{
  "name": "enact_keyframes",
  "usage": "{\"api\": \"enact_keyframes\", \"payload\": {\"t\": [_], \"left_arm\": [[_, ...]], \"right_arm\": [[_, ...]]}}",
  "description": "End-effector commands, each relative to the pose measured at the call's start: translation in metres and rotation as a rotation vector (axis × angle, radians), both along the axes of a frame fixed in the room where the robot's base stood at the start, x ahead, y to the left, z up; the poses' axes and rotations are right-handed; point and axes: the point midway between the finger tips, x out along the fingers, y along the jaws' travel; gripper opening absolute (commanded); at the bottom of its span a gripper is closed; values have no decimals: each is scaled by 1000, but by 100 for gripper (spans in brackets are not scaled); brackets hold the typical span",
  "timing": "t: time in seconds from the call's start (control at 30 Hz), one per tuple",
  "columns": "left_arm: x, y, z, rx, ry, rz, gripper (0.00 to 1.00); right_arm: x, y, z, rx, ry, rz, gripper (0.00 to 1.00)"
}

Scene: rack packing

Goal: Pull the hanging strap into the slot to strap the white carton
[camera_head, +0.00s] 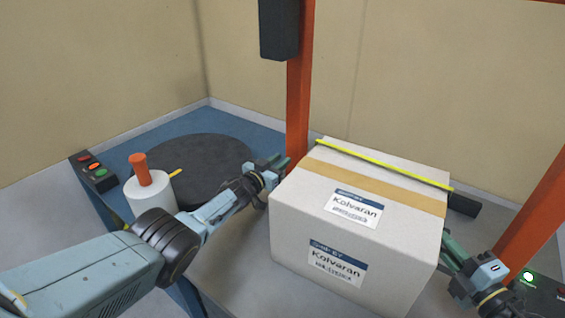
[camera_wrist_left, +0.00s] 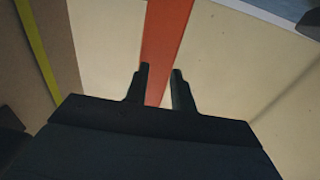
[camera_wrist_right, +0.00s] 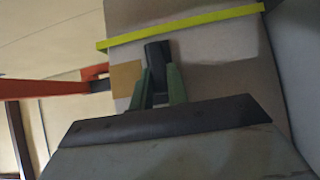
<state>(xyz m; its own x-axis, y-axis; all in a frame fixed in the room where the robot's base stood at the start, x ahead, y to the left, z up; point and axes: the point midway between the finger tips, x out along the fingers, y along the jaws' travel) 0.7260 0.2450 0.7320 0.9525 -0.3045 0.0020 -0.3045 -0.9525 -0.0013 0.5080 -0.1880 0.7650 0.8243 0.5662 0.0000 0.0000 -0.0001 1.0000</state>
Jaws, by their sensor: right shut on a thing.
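The white carton (camera_head: 300,215) stands upright on the grey table, with labels and a brown tape band. A yellow strap (camera_head: 385,165) lies across its top along the back; it also shows in the left wrist view (camera_wrist_left: 35,45) and the right wrist view (camera_wrist_right: 185,25). My left gripper (camera_head: 280,164) is open and empty beside the carton's left side, in front of the orange post (camera_wrist_left: 163,50). My right gripper (camera_head: 448,240) is low at the carton's right side, shut on a dark piece (camera_wrist_right: 157,55). The strap's hanging end and the slot cannot be made out clearly.
A black block (camera_head: 463,204) sits at the carton's right rear. Orange posts (camera_head: 298,100) rise behind the carton and at the right. A dark round turntable (camera_head: 190,165), a white roll with an orange handle (camera_head: 150,195) and a button box (camera_head: 92,171) are at the left.

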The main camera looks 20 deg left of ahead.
Motion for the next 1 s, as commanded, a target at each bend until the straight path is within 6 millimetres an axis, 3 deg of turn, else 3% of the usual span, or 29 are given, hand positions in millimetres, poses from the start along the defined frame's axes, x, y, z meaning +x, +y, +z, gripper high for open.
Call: {"api": "enact_keyframes", "payload": {"t": [0.53, 1.0], "left_arm": [[-6, 1, -3, 3, 1, -3, 26], [-37, 11, -2, 2, 2, -3, 26]], "right_arm": [[1, 0, 2, 2, -3, -1, 0], [0, 0, 1, 2, -2, -1, 0]]}}
